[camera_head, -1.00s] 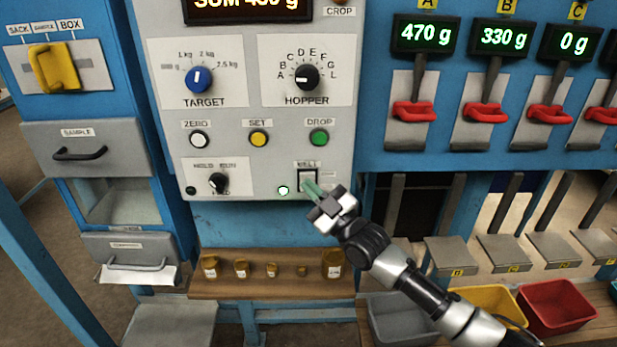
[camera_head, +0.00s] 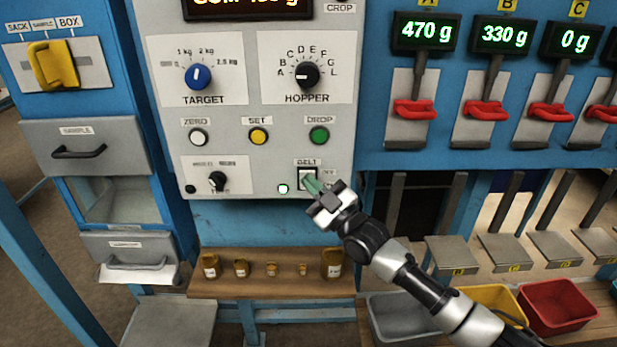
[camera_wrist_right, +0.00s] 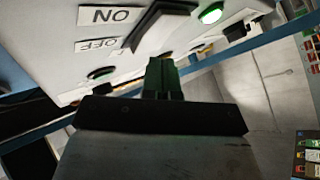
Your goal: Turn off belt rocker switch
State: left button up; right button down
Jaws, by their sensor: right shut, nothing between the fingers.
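The belt rocker switch (camera_head: 305,178) sits under the BELT label at the lower right of the grey control panel. My right gripper (camera_head: 313,185) is shut and empty, its green fingertips at the switch's lower right and covering part of it. A small lamp (camera_head: 283,188) left of the switch is lit. My left gripper is not in view.
The panel (camera_head: 265,175) also holds TARGET and HOPPER dials and ZERO, SET and DROP buttons. Red-handled levers (camera_head: 415,110) are at the right, with yellow and red bins (camera_head: 555,305) lower down.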

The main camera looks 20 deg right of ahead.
jog(key=shift+w, duration=0.35)
dwell(0.8)
jog(key=shift+s+a+p, duration=0.15)
jog(key=shift+s+p, duration=0.2)
jog(key=shift+s, duration=0.45)
jog(key=s+p, duration=0.1)
jog(key=s+a+p, duration=0.1)
jog(key=s, duration=0.1)
jog(key=s+p, duration=0.1)
jog(key=shift+s+a+f, duration=0.2)
jog(key=shift+s+f, duration=0.1)
jog(key=shift+s, duration=0.1)
jog(key=shift+f, duration=0.1)
